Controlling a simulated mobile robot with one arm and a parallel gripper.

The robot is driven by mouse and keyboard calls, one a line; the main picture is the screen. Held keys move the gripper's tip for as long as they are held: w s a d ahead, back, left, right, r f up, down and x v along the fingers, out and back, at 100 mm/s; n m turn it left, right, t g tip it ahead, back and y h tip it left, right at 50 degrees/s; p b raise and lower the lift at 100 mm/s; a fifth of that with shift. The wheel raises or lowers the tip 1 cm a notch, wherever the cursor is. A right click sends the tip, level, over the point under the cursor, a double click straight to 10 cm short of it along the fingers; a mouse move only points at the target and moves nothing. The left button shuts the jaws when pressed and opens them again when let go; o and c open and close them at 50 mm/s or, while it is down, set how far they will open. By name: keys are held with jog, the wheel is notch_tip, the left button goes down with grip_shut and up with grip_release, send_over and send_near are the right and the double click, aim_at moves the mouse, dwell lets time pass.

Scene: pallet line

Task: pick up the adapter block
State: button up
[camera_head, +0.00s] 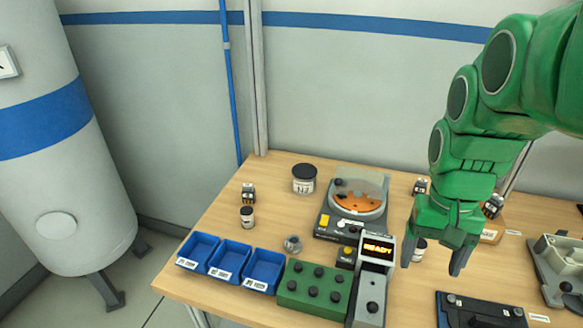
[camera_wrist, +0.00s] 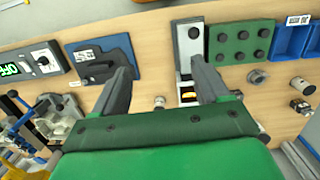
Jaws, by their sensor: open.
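My gripper (camera_head: 433,266) hangs above the right part of the bench, pointing down, with its two fingers apart and nothing between them. It also shows open in the wrist view (camera_wrist: 163,86). No part is clearly marked as the adapter block, and I cannot tell which one it is. Small dark blocks with pale faces stand at the back left (camera_head: 248,194), behind my gripper (camera_head: 420,186) and right of it (camera_head: 492,206). The left block also shows at the right of the wrist view (camera_wrist: 302,107). A small jar (camera_head: 420,250) shows partly behind my fingers.
Blue bins (camera_head: 268,267), a green knobbed block (camera_head: 311,288) and a READY display unit (camera_head: 376,252) line the front. A round-topped machine (camera_head: 355,198) and a lidded jar (camera_head: 303,180) stand behind. A dark fixture (camera_head: 483,310) and grey clamp (camera_head: 560,262) are at right.

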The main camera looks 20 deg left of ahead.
jog(key=w+a, duration=0.5)
jog(key=w, duration=0.3)
jog(key=w+a, duration=0.4)
jog(key=w, duration=0.4)
jog(key=n+t, duration=0.1)
jog(key=n, duration=0.1)
send_over(248, 185)
jog(key=d, duration=0.1)
jog(key=f, duration=1.6)
jog(key=shift+w, duration=0.3)
jog(key=shift+a+f, duration=0.2)
jog(key=shift+f, duration=0.05)
jog(key=shift+s+f, duration=0.1)
jog(key=shift+f, duration=1.1)
jog(key=shift+s+a+f, duration=0.1)
jog(key=shift+a+f, duration=0.05)
jog(key=shift+f, duration=1.15)
jog(key=shift+s+a+f, duration=0.1)
jog(key=shift+a+f, duration=0.05)
jog(key=shift+f, duration=1.1)
